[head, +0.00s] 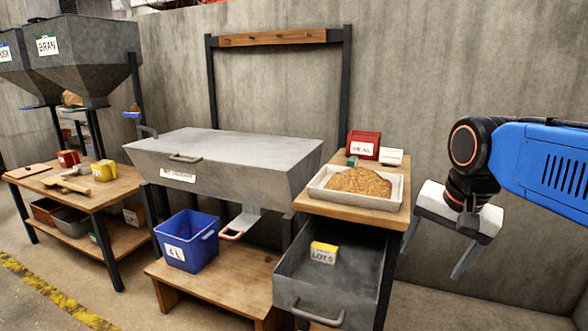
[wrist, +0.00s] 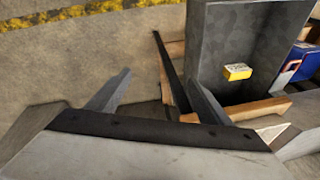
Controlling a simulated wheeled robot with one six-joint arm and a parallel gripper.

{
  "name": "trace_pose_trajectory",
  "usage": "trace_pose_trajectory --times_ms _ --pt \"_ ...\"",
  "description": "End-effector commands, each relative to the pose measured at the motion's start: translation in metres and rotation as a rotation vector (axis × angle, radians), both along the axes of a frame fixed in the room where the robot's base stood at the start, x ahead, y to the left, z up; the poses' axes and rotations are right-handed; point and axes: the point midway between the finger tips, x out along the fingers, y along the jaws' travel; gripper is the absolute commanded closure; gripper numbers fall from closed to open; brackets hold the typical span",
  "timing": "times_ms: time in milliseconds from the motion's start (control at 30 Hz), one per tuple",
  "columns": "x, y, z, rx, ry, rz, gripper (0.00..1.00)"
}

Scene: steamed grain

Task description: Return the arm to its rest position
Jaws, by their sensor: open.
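My gripper (head: 436,252) hangs at the right of the head view, to the right of the wooden side table (head: 393,223). Its jaws point downward, spread apart with nothing between them. My blue arm (head: 545,163) reaches in from the right edge. In the wrist view the two fingers of my gripper (wrist: 155,98) frame bare floor and part of the table's dark frame. The open grey drawer (head: 290,291) lies left of my gripper and also shows in the wrist view (wrist: 215,60). A yellow block marked LOT 5 (head: 324,252) sits in it.
A tray of grain (head: 398,190), a red box (head: 363,145) and a small white card (head: 391,157) stand on the side table. A grey steamer (head: 230,155) stands left, with a blue bin (head: 187,240) below it. Floor right of the table is clear.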

Motion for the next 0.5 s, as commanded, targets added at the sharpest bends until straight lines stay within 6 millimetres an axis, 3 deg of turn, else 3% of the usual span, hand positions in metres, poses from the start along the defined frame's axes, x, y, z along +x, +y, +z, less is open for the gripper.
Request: trace_pose_trajectory --times_ms 100,300,500 --pt "-0.032 -0.005 -0.032 -0.052 -0.038 0.160 0.27" --pt "-0.076 -0.012 -0.084 -0.149 -0.097 0.418 0.27" --pt "-0.098 -0.014 -0.116 -0.215 -0.127 0.570 0.27"
